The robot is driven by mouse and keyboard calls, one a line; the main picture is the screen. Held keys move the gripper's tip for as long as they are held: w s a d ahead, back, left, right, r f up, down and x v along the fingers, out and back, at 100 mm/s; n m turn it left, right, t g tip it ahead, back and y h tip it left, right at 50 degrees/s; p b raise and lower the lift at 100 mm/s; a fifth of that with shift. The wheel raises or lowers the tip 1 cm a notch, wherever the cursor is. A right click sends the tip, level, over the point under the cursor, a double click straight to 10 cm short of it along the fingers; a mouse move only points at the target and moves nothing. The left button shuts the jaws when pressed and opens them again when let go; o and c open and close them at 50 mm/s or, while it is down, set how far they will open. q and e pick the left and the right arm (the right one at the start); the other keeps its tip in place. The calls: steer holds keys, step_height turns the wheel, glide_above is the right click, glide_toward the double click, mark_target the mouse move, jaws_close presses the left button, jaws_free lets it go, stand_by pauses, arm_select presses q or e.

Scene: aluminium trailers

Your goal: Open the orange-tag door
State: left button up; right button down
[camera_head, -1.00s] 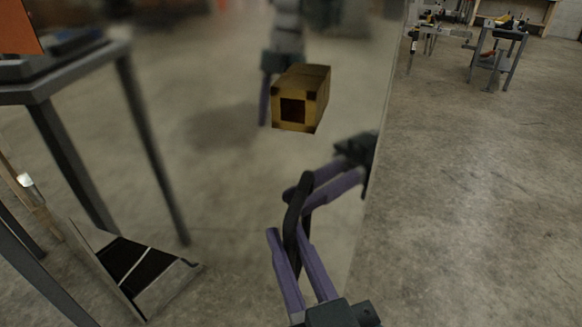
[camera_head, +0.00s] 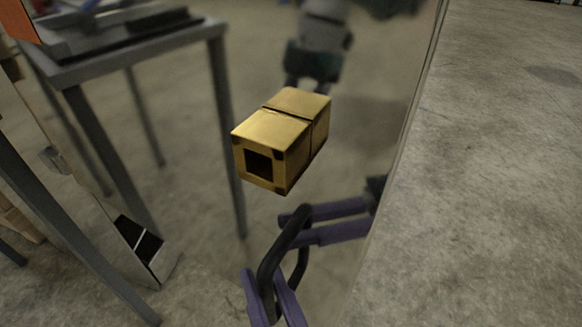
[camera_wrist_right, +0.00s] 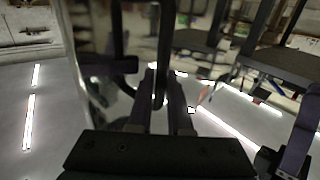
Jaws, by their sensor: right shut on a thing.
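The door (camera_head: 190,170) is a tall mirror-like metal panel filling the left and middle of the head view, with its edge running down at right. An orange tag (camera_head: 16,22) shows at the top left corner. A gold block (camera_head: 268,128) with a dark square hole sits on the panel, seemingly doubled by its reflection. Below it, my right gripper (camera_head: 270,298) is shut on a dark curved handle (camera_head: 290,238). Mirrored purple fingers show beyond the handle. In the right wrist view, the right fingers (camera_wrist_right: 157,98) close on the dark handle. A purple part at lower right there may be my left gripper (camera_wrist_right: 300,140); its jaws are unclear.
Bare concrete floor (camera_head: 500,170) lies open to the right of the door edge. A grey table (camera_head: 130,55) with dark items shows at upper left, apparently a reflection in the panel. A grey table (camera_wrist_right: 285,60) stands at right in the right wrist view.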

steer(key=shift+s+a+f, duration=0.15)
steer(key=shift+s+a, duration=0.05)
steer(key=shift+s, duration=0.1)
steer(key=c, duration=1.3)
jaws_free()
steer(key=o, duration=0.5)
steer(key=shift+w, duration=0.1)
steer(key=shift+c, duration=0.2)
steer(key=v, duration=1)
steer(key=shift+p, duration=0.45)
